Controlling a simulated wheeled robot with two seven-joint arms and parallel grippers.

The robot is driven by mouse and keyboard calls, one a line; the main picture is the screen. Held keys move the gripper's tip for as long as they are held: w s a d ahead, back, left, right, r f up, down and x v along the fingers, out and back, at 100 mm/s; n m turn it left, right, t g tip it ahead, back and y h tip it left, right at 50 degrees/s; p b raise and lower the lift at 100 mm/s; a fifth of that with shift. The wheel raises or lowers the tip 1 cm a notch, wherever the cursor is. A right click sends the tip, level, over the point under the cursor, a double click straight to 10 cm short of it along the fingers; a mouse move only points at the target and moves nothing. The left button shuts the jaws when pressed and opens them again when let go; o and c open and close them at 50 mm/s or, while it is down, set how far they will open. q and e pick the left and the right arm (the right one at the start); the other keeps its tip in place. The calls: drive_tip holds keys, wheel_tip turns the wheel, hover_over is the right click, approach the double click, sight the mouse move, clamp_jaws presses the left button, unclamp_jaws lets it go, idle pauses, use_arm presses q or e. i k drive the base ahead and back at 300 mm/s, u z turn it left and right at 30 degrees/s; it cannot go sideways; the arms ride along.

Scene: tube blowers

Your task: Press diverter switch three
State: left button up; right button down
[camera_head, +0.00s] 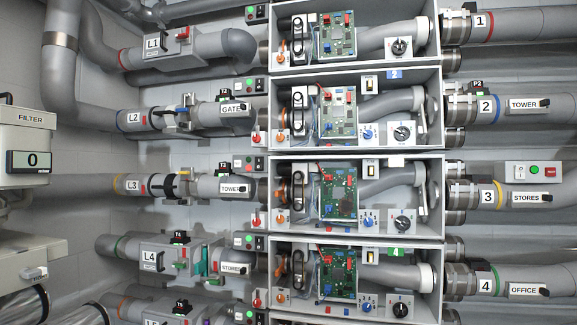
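The third open grey box, level with the yellow-banded pipe marked 3 (488,196), holds a small pale rocker switch (371,170) near its top right. A pale label (396,161) sits beside the rocker; its mark is washed out. Lower in the same box are a blue knob (367,222) and a black rotary knob (403,222). A green circuit board (338,192) with red and blue parts fills the middle. I cannot tell which control is named diverter switch three. Neither of my grippers shows in the head view.
Similar boxes stand above and below, with a blue label 2 (394,73) and a green label 4 (396,252). Grey pipes run along both sides. A panel with green and red buttons (533,170) is at right. A FILTER unit (28,150) stands at left.

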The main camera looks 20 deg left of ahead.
sight(258, 161)
drive_tip(key=u, duration=0.2)
drive_tip(key=i, duration=0.8)
drive_tip(key=u, duration=1.1)
drive_tip(key=i, duration=0.55)
drive_tip(key=u, duration=0.7)
